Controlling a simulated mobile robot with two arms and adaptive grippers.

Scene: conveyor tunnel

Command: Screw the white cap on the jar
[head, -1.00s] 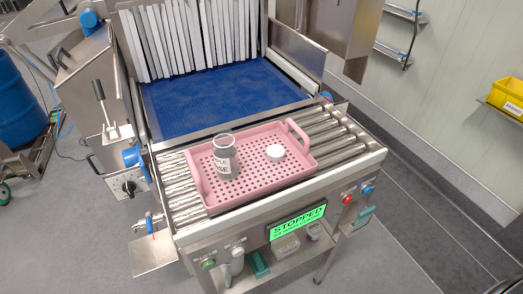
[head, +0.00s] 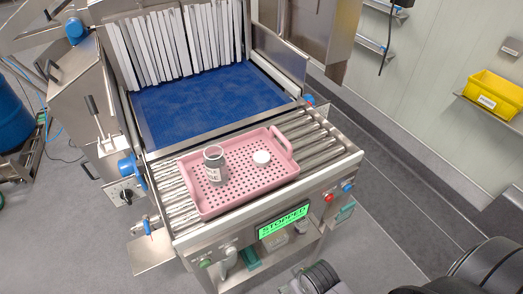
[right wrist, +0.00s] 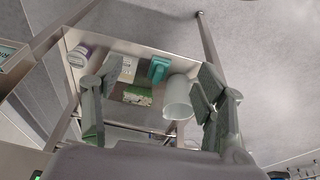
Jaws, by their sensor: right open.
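The jar (head: 214,167) is clear with a white label and a dark print. It stands upright and uncapped, with its mouth open, on the left part of the pink tray (head: 238,203). The round white cap (head: 261,157) lies on the tray floor to the right of the jar, apart from it. My right gripper (right wrist: 156,88) is open in the right wrist view, with nothing between its fingers; jar and cap are not seen there. Dark parts of my right arm show at the lower right of the head view, well away from the tray. My left gripper is not in view.
The tray rests on the conveyor rollers (head: 318,145), before a blue belt (head: 205,105) and white strip curtain. A green "STOPPED" display (head: 284,220) is on the front. A shelf below holds a white cup (right wrist: 178,97) and a teal object (right wrist: 158,69).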

